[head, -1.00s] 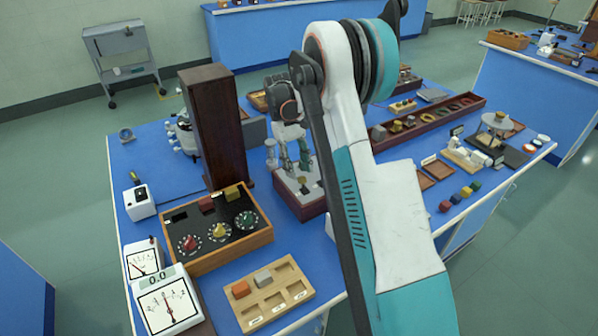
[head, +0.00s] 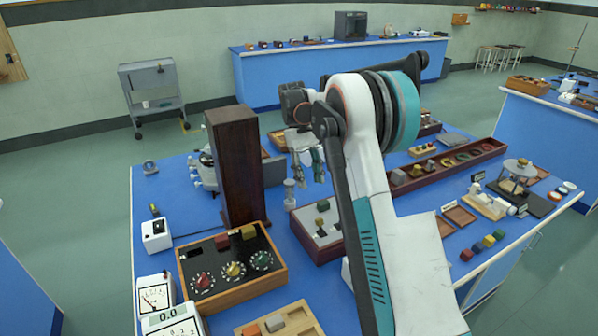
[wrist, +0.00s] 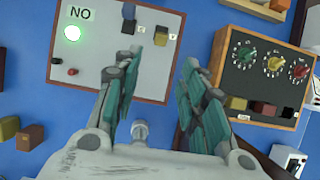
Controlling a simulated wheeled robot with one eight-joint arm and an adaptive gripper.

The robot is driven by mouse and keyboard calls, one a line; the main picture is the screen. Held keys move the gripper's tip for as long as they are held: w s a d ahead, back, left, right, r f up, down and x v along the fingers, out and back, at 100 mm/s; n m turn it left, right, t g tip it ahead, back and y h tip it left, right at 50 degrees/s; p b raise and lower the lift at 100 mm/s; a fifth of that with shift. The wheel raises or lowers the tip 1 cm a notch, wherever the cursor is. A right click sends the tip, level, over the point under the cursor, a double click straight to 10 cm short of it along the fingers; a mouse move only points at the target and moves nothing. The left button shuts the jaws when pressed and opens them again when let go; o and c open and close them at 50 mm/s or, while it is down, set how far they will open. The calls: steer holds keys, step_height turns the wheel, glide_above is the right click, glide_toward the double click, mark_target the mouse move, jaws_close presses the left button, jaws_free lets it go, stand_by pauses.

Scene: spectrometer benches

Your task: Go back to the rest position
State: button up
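My gripper (head: 308,167) hangs above the middle of the blue bench (head: 175,215), beside the tall dark wooden column (head: 236,165). In the wrist view my gripper (wrist: 165,48) has its two teal-padded fingers apart, with nothing between them. Below it is a light-topped box (head: 320,222) with dark red sides. In the wrist view the box's panel (wrist: 98,45) shows the letters NO, a lit green lamp, and a blue and a yellow block. The gripper is clear of the panel.
A wooden dial box (head: 232,275) stands front left of the gripper, and meters (head: 157,295) stand farther left. A small metal post (head: 290,195) stands beside the light-topped box. A long dark red tray (head: 455,165) holding small parts lies to the right.

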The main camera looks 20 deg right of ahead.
steer(key=s+a+r+t, duration=0.6)
steer(key=s+a+r, duration=0.3)
steer(key=s+r, duration=0.4)
steer(key=s+a+f+t, duration=0.2)
steer(key=s+a+t, duration=0.1)
steer(key=s, duration=0.6)
steer(key=s+a+f+t, duration=0.3)
steer(key=s+a, duration=0.1)
steer(key=s, duration=0.5)
steer(key=shift+s+f, duration=0.15)
steer(key=shift+f, duration=0.1)
stand_by(0.8)
